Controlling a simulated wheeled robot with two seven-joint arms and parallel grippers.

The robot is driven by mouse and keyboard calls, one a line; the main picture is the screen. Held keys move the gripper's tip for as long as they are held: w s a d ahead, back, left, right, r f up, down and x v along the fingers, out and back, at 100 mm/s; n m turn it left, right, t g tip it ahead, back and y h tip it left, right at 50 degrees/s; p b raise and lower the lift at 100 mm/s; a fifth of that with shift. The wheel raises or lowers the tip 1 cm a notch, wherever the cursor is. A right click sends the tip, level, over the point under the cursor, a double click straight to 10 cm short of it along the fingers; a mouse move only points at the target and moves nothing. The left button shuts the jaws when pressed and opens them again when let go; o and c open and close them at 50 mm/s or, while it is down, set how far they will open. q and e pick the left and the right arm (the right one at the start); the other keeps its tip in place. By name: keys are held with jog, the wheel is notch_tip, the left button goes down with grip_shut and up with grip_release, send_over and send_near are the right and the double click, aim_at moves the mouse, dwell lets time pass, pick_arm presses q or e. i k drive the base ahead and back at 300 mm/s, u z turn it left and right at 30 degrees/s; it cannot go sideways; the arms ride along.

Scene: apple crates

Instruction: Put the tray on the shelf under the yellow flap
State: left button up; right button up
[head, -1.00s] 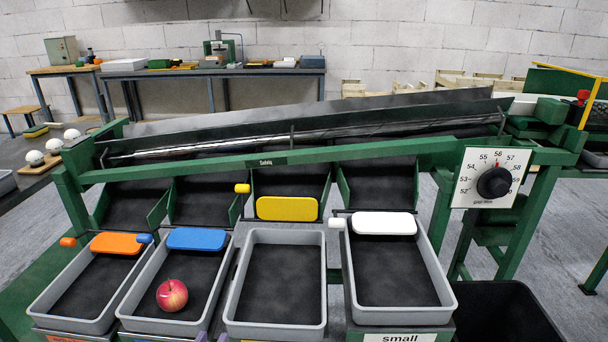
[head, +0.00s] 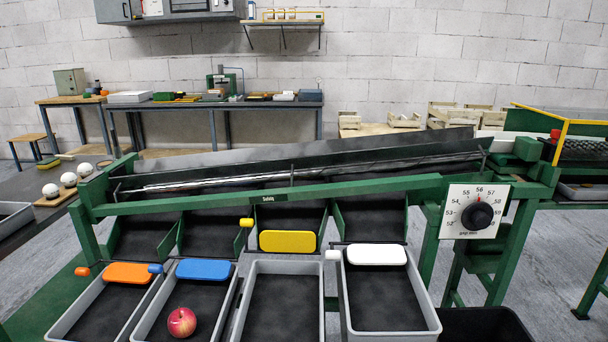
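The yellow flap (head: 287,241) hangs at the front of the green sorting frame, higher than the other flaps, with its yellow knob (head: 246,222) at its upper left. Below it is an empty grey tray (head: 286,267) with a dark floor. Its front end is cut off by the bottom edge of the picture, so I cannot see how it sits on the shelf there. Neither of my grippers is in view.
Grey trays stand under the orange flap (head: 128,273), blue flap (head: 204,269) and white flap (head: 377,254). A red apple (head: 181,322) lies in the blue-flap tray. A dial (head: 477,212) is at right. A black bin (head: 484,325) stands at lower right.

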aim_at(282, 301)
jog(key=u, duration=0.1)
jog(key=k, duration=1.05)
jog(key=z, duration=0.85)
jog(key=i, duration=1)
jog(key=u, duration=0.75)
